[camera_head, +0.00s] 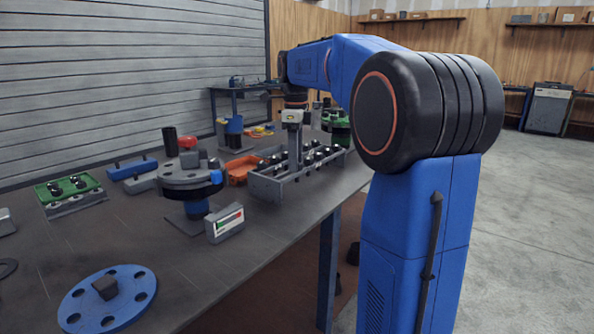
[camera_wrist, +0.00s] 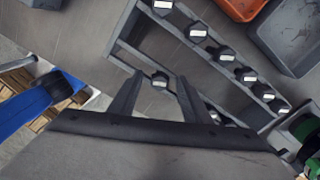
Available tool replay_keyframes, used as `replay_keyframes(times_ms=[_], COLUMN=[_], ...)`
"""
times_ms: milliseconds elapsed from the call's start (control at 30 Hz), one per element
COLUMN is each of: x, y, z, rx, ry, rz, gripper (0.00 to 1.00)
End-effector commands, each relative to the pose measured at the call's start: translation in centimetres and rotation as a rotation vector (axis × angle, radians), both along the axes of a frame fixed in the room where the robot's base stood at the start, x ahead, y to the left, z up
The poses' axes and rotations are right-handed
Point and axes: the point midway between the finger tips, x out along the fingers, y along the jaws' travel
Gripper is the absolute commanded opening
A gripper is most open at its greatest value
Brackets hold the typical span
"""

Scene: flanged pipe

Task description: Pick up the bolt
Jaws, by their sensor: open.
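Several black-headed bolts stand in a grey rack (camera_head: 266,190) on the table, in the middle of the head view. In the wrist view the rack (camera_wrist: 131,50) runs diagonally, with a row of bolts along its far side. I cannot tell whether the fingertips are level with the bolt's head. Part of another bolt shows beyond the right finger.
An orange tray (camera_head: 240,168) and a grey bin (camera_wrist: 290,38) are beside the rack. A flanged pipe (camera_head: 190,180) stands to the left, with a small gauge box (camera_head: 225,223) in front. A blue flange disc (camera_head: 108,298) lies near the front. Bare tabletop lies between them.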

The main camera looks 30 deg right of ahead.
Motion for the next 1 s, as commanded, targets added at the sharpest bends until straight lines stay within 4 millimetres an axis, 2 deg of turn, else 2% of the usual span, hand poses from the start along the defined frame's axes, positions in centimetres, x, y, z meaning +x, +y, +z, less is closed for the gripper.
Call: replay_keyframes(times_ms=[200,300,400,767,1000], x=[0.0,0.0,0.0,0.1,0.1], y=[0.0,0.0,0.0,0.0,0.0], z=[0.0,0.0,0.0,0.6,4.4], rx=[-0.001,-0.001,-0.001,-0.001,-0.001], ry=[-0.001,-0.001,-0.001,-0.002,-0.004], rz=[0.0,0.0,0.0,0.0,0.0], gripper=[0.44,0.2,0.0,0.0,0.0])
